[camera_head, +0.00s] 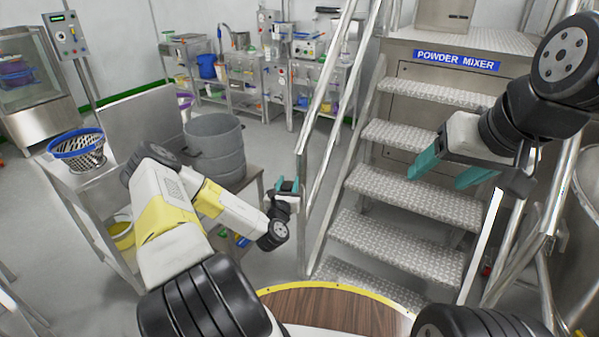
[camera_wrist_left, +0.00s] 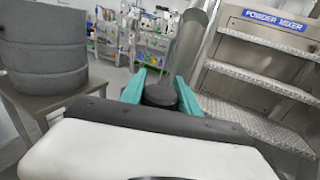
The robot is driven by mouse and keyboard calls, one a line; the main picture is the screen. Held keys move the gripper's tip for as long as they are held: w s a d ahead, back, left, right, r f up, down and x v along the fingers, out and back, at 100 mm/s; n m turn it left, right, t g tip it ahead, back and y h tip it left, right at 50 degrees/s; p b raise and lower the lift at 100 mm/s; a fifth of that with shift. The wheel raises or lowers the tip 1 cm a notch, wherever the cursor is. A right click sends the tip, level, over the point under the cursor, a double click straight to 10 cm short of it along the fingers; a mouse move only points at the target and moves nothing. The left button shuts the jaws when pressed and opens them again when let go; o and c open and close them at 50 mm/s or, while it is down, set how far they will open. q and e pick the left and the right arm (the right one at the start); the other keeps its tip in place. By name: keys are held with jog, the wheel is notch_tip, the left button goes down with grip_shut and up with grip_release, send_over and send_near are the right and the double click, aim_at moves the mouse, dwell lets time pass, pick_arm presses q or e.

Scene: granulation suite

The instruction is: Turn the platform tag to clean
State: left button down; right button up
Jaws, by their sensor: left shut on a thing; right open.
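My left gripper (camera_head: 287,187) is at the near post (camera_head: 303,165) of the stair handrail, left of the steps. Its teal fingers are shut on a small dark round piece (camera_wrist_left: 160,95), with the metal post (camera_wrist_left: 188,50) just beyond in the left wrist view. No lettering shows on this piece, and I cannot tell whether it is the platform tag. No face reading clean can be made out in either view. My right gripper (camera_head: 438,177) is open and empty, in the air in front of the steps at the right.
Metal steps (camera_head: 405,190) lead up to a platform marked POWDER MIXER (camera_head: 458,60). A steel bench (camera_head: 95,180) with a blue-rimmed basket (camera_head: 78,150) and a large grey drum (camera_head: 214,148) stand at the left. Handrails flank the steps. Shelves with equipment line the back.

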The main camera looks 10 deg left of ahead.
pick_arm(q)
jog(key=shift+a+r+n+y, duration=0.1)
jog(key=shift+n+y, duration=0.4)
jog(key=shift+y, duration=0.3)
jog(key=shift+a, duration=0.1)
jog(key=c, duration=0.9)
grip_release()
jog(key=s+d, duration=0.1)
jog(key=s, duration=0.6)
jog(key=shift+s, duration=0.35)
jog(key=shift+d, duration=0.1)
